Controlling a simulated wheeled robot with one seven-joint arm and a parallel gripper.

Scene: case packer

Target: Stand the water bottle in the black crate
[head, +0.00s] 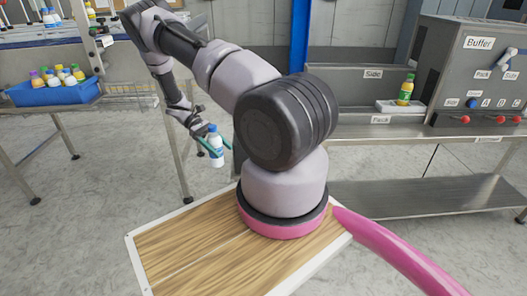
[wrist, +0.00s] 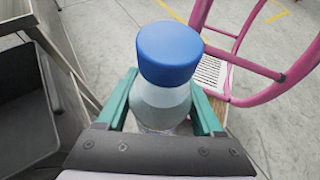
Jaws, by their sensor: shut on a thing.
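The water bottle (head: 216,154) is clear with a white label and a blue cap. My gripper (head: 214,143) is shut on it, with green fingers on both sides below the cap, and holds it roughly upright in the air beside my base. In the wrist view the bottle's blue cap (wrist: 168,52) faces the camera between the two fingers (wrist: 165,108). A dark, open box-like thing (wrist: 22,125) shows at the left of the wrist view; it may be the black crate, but I cannot tell. No black crate shows clearly in the head view.
A blue crate (head: 52,92) with several bottles stands on the left table. A yellow-green bottle (head: 406,90) stands on a steel bench at the right, near the grey "Buffer" cabinet (head: 470,70). A table leg (head: 180,165) is close to the held bottle.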

